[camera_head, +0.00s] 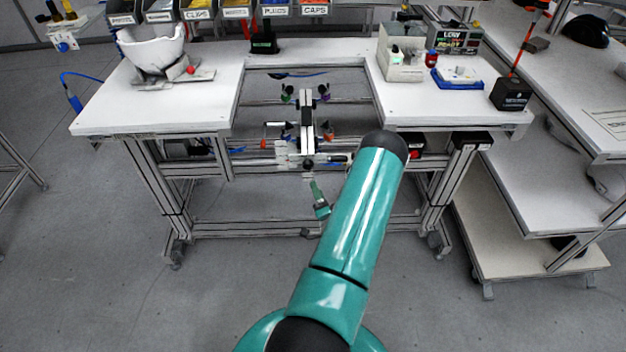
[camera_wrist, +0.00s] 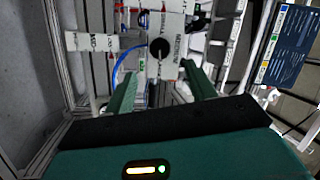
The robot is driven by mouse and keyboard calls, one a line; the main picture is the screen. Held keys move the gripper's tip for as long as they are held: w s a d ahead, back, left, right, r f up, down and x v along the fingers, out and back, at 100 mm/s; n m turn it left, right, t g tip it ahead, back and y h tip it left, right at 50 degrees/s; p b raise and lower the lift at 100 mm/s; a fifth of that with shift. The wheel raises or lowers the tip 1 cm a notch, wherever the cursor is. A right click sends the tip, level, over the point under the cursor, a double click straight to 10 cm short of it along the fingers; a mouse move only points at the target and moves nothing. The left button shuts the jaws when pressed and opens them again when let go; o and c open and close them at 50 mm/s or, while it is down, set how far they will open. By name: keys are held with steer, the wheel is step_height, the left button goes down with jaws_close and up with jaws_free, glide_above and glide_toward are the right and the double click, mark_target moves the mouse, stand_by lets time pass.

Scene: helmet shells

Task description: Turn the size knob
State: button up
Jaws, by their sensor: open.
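A round black knob (camera_wrist: 159,48) shows in the wrist view, on a white plate with printed labels around it; one reads MEDIUM. In the head view a dark round knob (camera_head: 308,164) sits at the near end of the fixture (camera_head: 307,115) in the bench's cutout. My gripper (camera_wrist: 158,70) is open and empty, its two green fingers spread left and right below the knob in the picture. The fingers appear apart from the knob; the exact depth gap cannot be told. In the head view part of my gripper (camera_head: 317,196) shows beside my green arm, which hides the rest.
A white shell (camera_head: 152,50) rests on a stand at the left of the white bench (camera_head: 190,107). A pale box (camera_head: 401,62), a blue tray (camera_head: 458,78) and a black box (camera_head: 511,94) stand at the right. Labelled bins line the back. The cutout has rails and coloured clamps.

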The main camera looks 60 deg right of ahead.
steer(key=v, duration=0.4)
steer(key=shift+s+a, duration=0.25)
steer(key=shift+a, duration=0.05)
